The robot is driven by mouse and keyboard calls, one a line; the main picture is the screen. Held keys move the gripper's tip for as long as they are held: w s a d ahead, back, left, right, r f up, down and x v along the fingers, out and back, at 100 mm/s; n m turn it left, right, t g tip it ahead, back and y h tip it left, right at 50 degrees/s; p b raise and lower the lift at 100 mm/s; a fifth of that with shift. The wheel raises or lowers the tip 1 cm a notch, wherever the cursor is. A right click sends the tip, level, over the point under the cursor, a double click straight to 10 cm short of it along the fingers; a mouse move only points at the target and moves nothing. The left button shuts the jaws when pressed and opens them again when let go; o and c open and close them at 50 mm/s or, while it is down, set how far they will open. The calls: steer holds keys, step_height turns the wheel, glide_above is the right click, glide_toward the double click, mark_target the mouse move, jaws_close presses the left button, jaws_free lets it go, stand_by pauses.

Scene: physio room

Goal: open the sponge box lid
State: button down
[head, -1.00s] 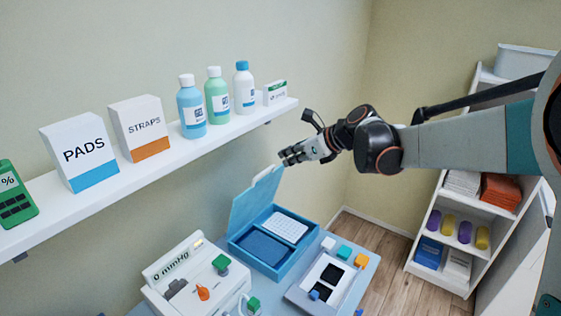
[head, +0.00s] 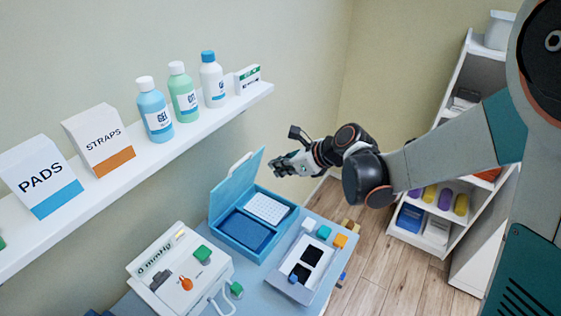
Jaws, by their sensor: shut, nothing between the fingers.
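The sponge box (head: 229,249) is a blue box on the light blue table. Its blue lid (head: 236,187) stands raised, tilted up along the back edge on the wall side. Inside lie a dark blue sponge (head: 245,230) and a white dimpled piece (head: 267,209) in separate compartments. My gripper (head: 277,169) is shut and empty. In the picture it is just right of the lid's top corner, above the box; it appears apart from the lid, with a small gap.
A white device reading mmHg (head: 180,272) stands left of the box. A tray with dark pads (head: 305,262) and coloured blocks stands right. A wall shelf (head: 140,162) holds bottles and cartons. Storage shelves (head: 440,235) stand at right.

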steer(key=w+a+f, duration=0.4)
steer(key=a, duration=0.4)
steer(key=shift+w, duration=0.4)
steer(key=w+a, duration=0.1)
steer(key=w+a+r, duration=0.1)
steer(key=a, duration=0.1)
steer(key=w+a, duration=0.1)
steer(key=a, duration=0.1)
steer(key=shift+r+b, duration=0.35)
steer(key=shift+r, duration=0.05)
steer(key=shift+d, duration=0.1)
